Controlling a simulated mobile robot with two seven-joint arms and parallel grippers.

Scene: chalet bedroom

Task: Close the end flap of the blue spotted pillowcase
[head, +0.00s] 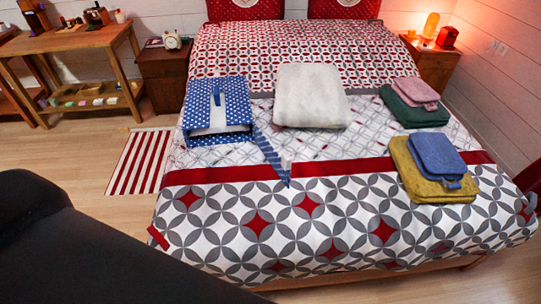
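The blue pillowcase with white spots (232,100) lies on the left part of the bed. Its near end shows a pale interior or insert (218,120) between blue edges, so that end looks open. A small darker blue tab (216,96) stands on its top face. A narrow blue patterned strip (270,155) runs from near its right front corner toward the red band; I cannot tell whether it is joined to the pillowcase. A small pale thing sits beside the strip's near end, too small to identify. Neither of my grippers shows.
A white cushion (312,95) lies right of the pillowcase. Folded green (412,113), pink, yellow (425,185) and blue cloths lie on the bed's right side. The bed's near patterned part (300,235) is clear. My dark body part covers the lower left.

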